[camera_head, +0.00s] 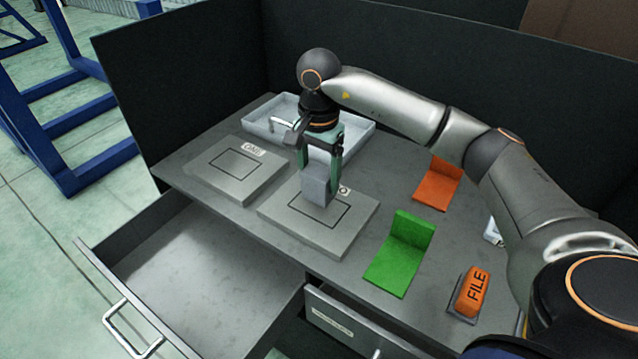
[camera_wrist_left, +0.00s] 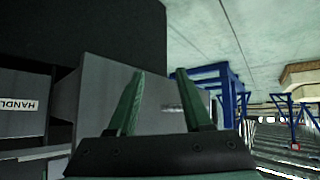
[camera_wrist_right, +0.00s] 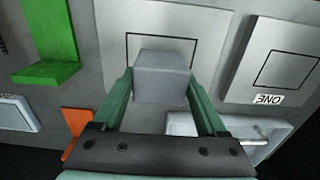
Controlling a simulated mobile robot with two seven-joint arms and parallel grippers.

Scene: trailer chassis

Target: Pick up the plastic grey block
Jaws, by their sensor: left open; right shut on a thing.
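The grey block (camera_head: 316,187) is held in my right gripper (camera_head: 320,160), just above the metal plate (camera_head: 330,235) with a black outlined rectangle. In the right wrist view the block (camera_wrist_right: 162,78) sits between the two green fingers (camera_wrist_right: 160,98), in front of the outline. I cannot tell whether its underside touches the plate. My left gripper (camera_wrist_left: 155,105) shows only in the left wrist view. Its green fingers are spread and nothing is between them.
A second plate marked ONE (camera_head: 225,170) lies to the left. A white tray (camera_head: 350,140) is behind. A green bracket (camera_head: 400,250), an orange bracket (camera_head: 438,186) and an orange FILE block (camera_head: 474,290) are on the right. An open drawer (camera_head: 200,270) juts out in front.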

